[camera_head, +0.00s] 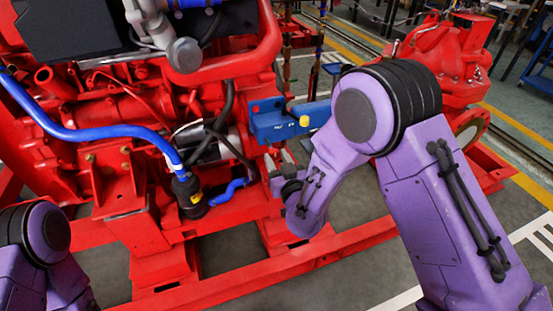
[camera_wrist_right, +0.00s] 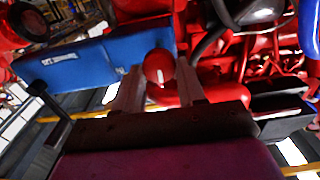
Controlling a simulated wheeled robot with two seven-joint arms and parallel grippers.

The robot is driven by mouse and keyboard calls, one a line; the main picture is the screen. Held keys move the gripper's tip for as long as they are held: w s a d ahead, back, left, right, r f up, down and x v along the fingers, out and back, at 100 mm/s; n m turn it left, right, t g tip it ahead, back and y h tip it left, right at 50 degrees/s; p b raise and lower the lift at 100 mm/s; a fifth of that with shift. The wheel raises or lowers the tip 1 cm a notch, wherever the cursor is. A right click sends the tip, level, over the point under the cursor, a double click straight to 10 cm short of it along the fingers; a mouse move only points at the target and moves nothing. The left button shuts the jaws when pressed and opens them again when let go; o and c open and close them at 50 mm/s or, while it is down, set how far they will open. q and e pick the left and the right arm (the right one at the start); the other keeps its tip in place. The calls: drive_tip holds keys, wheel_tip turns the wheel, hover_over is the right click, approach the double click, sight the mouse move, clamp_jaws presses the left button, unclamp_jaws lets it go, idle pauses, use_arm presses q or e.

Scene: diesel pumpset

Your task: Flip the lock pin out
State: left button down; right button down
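The blue box also shows at the upper left of the right wrist view (camera_wrist_right: 85,62). My right gripper (camera_head: 279,160) is just below the box. In the right wrist view, its two pale fingers (camera_wrist_right: 160,84) are apart. A round red knob (camera_wrist_right: 158,66) with a white mark shows between them; I cannot tell whether they touch it. I cannot pick out the lock pin for sure. My left gripper is out of view.
The red engine (camera_head: 110,190) fills the left, with a blue hose (camera_head: 90,134) and black cables near the box. A red base rail (camera_head: 300,262) runs below my right gripper. A red pump (camera_head: 440,50) stands at the upper right. Grey floor shows between.

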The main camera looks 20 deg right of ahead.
drive_tip(key=shift+s, duration=0.2)
drive_tip(key=c, duration=0.7)
unclamp_jaws()
drive_tip(key=shift+w+f, duration=0.1)
drive_tip(key=shift+w, duration=0.05)
drive_tip(key=s, duration=1)
drive_tip(key=shift+s+d, duration=0.2)
drive_tip(key=shift+s, duration=0.1)
